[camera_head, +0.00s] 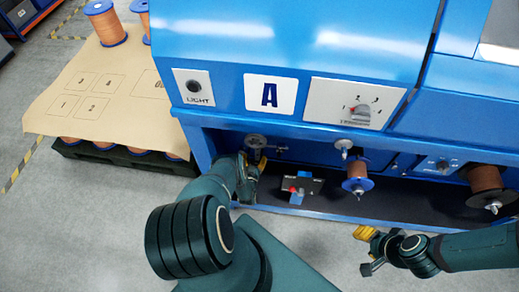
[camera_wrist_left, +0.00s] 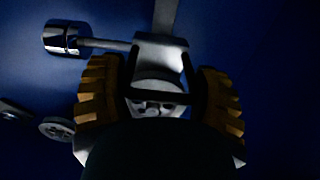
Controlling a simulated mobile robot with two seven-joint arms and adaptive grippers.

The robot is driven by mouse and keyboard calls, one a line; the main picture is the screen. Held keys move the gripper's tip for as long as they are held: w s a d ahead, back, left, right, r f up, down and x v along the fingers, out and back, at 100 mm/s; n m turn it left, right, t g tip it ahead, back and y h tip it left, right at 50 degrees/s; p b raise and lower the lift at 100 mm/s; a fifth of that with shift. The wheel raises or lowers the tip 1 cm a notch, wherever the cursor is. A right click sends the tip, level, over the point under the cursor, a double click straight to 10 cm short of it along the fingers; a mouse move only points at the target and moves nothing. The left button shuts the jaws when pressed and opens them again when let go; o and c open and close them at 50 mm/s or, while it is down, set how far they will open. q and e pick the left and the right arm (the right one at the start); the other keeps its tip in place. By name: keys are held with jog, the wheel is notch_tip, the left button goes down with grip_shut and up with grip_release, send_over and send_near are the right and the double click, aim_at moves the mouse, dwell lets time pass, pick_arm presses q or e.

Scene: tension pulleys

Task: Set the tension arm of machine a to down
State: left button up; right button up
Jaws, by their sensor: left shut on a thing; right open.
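In the left wrist view, the ridged pads of my left gripper (camera_wrist_left: 160,100) are shut on a grey metal piece (camera_wrist_left: 160,50), which looks like the tension arm. A rod with a shiny cylinder (camera_wrist_left: 62,37) sticks out left from it. The arm's exact angle is hard to tell. My right gripper (camera_head: 368,250) is open, empty and apart from the machine.
A small device with a red knob (camera_head: 299,188) sits in the dark recess. Copper spools (camera_head: 357,174) (camera_head: 486,180) hang to its right. A switch panel (camera_head: 355,103) and a LIGHT button (camera_head: 194,87) are above. A pallet with cardboard (camera_head: 100,85) stands left. Grey floor lies in front.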

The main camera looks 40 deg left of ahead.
pick_arm(q)
jog(key=shift+w+d+f, duration=0.15)
jog(key=shift+d, duration=0.2)
jog(key=o, duration=1.1)
jog(key=shift+f, duration=0.15)
jog(key=shift+a, duration=0.15)
jog(key=v, duration=0.7)
jog(key=shift+s, duration=0.3)
